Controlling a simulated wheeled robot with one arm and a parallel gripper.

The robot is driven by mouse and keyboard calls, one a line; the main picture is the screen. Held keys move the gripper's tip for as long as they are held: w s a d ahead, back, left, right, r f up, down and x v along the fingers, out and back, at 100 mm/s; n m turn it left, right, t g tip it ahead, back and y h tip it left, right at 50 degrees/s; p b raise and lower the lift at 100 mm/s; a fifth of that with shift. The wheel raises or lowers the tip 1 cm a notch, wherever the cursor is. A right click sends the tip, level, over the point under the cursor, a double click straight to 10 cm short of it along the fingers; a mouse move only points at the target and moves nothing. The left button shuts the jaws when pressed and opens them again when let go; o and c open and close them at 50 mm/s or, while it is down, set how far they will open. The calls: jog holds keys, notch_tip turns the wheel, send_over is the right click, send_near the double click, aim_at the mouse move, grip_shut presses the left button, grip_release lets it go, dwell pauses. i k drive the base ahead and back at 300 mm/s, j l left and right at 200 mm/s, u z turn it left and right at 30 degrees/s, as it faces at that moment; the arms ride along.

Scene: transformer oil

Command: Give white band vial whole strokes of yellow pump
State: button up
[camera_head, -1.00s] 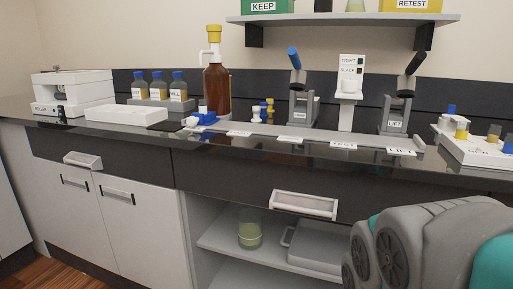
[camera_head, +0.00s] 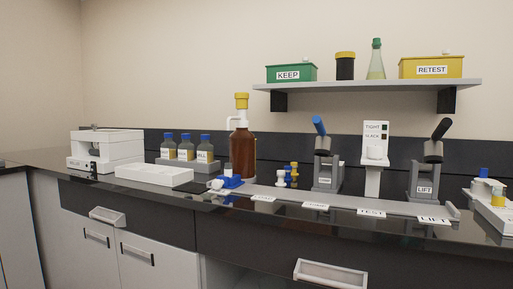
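The yellow pump is a yellow cap (camera_head: 241,101) on a white spouted neck, on top of a tall brown bottle (camera_head: 242,157) standing on the counter left of centre. A small blue holder (camera_head: 231,181) sits at the bottle's foot, with a small white piece (camera_head: 216,184) beside it. Small white, blue and yellow-topped items (camera_head: 288,174) stand just right of the bottle. They are too small to tell which is the white band vial. My gripper is not in view.
Three blue-capped bottles (camera_head: 186,150) and a white tray (camera_head: 153,175) are to the left. Two lever stands, one labelled LIFT (camera_head: 424,184), and a TIGHT/SLACK post (camera_head: 374,150) are to the right. A shelf (camera_head: 365,85) holds KEEP and RETEST boxes.

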aim_at(242, 98)
jog(key=i+j+z, duration=0.1)
jog(key=j+z, duration=0.25)
jog(key=j, duration=1.1)
jog(key=j+z, duration=0.3)
jog(key=j, duration=1.15)
